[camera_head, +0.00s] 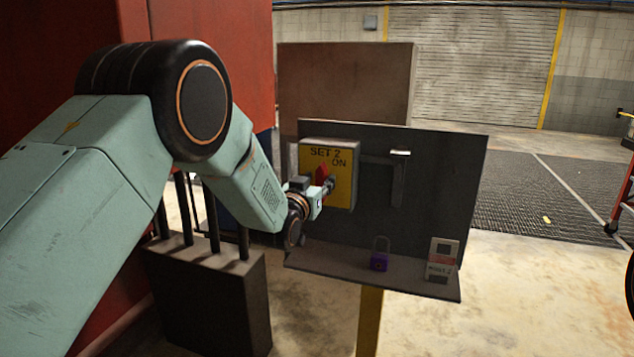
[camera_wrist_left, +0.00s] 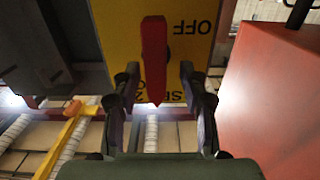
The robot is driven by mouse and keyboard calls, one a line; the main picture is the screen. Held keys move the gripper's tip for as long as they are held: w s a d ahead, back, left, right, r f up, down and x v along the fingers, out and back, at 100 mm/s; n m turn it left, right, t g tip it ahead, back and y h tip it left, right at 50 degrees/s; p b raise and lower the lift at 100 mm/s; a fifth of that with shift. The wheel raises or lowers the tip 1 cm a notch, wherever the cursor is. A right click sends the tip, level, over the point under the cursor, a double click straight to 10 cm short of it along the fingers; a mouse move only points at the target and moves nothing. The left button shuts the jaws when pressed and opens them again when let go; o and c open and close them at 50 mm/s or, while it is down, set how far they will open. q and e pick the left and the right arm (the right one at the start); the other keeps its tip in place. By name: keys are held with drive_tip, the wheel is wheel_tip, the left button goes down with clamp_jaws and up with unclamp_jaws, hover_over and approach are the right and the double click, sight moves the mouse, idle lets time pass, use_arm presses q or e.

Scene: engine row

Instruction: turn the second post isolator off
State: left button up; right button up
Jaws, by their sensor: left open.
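The second post isolator (camera_head: 342,192) is a yellow plate marked SET 2 and ON, on a dark upright panel. Its red handle (camera_head: 321,174) is partly hidden by my gripper. In the left wrist view the yellow plate (camera_wrist_left: 200,50) appears upside down with OFF showing, and the red handle (camera_wrist_left: 154,60) runs straight up and down the picture. My left gripper (camera_head: 328,187) is at the handle and open. In the wrist view its fingers (camera_wrist_left: 158,78) stand on either side of the handle, with visible gaps; contact is not seen. My right gripper is not in view.
A grey bracket (camera_head: 398,180) is fixed to the panel right of the isolator. A dark block with upright rods (camera_head: 215,300) stands below my left arm.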

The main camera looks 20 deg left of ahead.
use_arm(q)
drive_tip(key=shift+w+d, duration=0.1)
drive_tip(key=shift+d, duration=0.25)
drive_tip(key=shift+c, duration=1)
drive_tip(key=shift+a, duration=0.35)
drive_tip(key=c, duration=0.4)
drive_tip(key=shift+d+r, duration=0.1)
drive_tip(key=shift+d, duration=0.15)
clamp_jaws()
drive_tip(key=shift+a, duration=0.15)
